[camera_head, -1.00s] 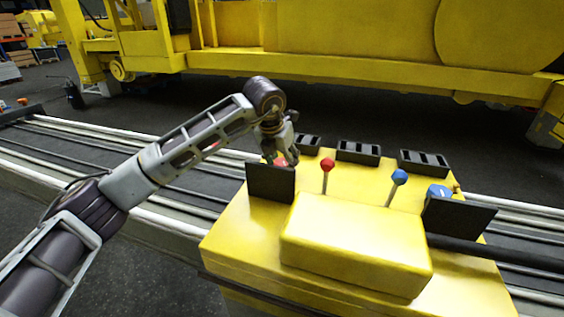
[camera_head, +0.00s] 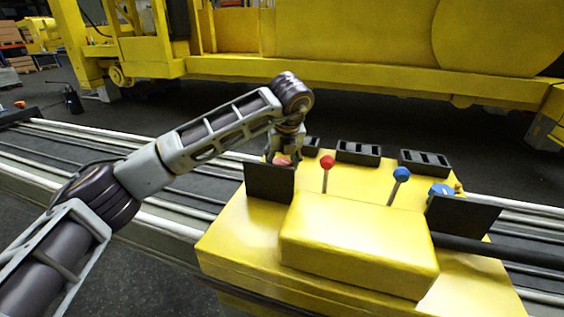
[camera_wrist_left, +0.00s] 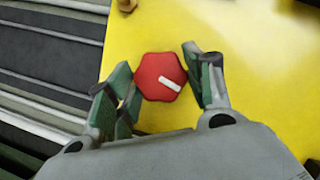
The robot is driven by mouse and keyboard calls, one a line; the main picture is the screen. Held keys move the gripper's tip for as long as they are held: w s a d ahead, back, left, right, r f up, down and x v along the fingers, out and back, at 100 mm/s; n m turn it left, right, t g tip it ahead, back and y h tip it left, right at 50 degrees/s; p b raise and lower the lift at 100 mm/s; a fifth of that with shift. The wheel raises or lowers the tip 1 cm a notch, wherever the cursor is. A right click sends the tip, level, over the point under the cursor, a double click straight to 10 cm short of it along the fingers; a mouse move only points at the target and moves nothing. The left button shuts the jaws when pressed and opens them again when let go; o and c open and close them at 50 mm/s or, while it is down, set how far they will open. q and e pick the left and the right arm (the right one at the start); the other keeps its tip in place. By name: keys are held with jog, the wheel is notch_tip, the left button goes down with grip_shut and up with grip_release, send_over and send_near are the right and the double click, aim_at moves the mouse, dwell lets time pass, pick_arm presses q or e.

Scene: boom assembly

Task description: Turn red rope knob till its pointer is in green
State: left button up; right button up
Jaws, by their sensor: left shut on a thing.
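The red rope knob (camera_wrist_left: 160,85) is a red, many-sided cap with a white pointer bar, on the yellow console top. The bar points right and slightly down in the left wrist view. My left gripper (camera_wrist_left: 156,74) is shut on the knob, with one green-padded finger on each side. In the head view the gripper (camera_head: 287,148) points down at the console's back left, and a bit of the red knob (camera_head: 282,161) shows behind the black panel. I cannot see a green zone in either view. My right gripper is not in view.
A black upright panel (camera_head: 268,182) stands just in front of the gripper. A red-topped lever (camera_head: 327,162) and a blue-topped lever (camera_head: 401,175) rise to the right. Black slotted blocks (camera_head: 358,153) line the console's back edge. A blue knob (camera_head: 440,189) sits far right.

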pick_arm(q)
jog(key=shift+n, duration=0.5)
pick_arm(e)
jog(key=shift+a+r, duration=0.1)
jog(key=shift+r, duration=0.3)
pick_arm(q)
jog(key=shift+y, duration=0.3)
jog(key=o, duration=1)
jog(key=shift+r, duration=0.15)
jog(key=v, duration=1.1)
jog(key=shift+s+r, duration=0.1)
jog(key=shift+r, duration=0.25)
jog(key=shift+r, duration=0.1)
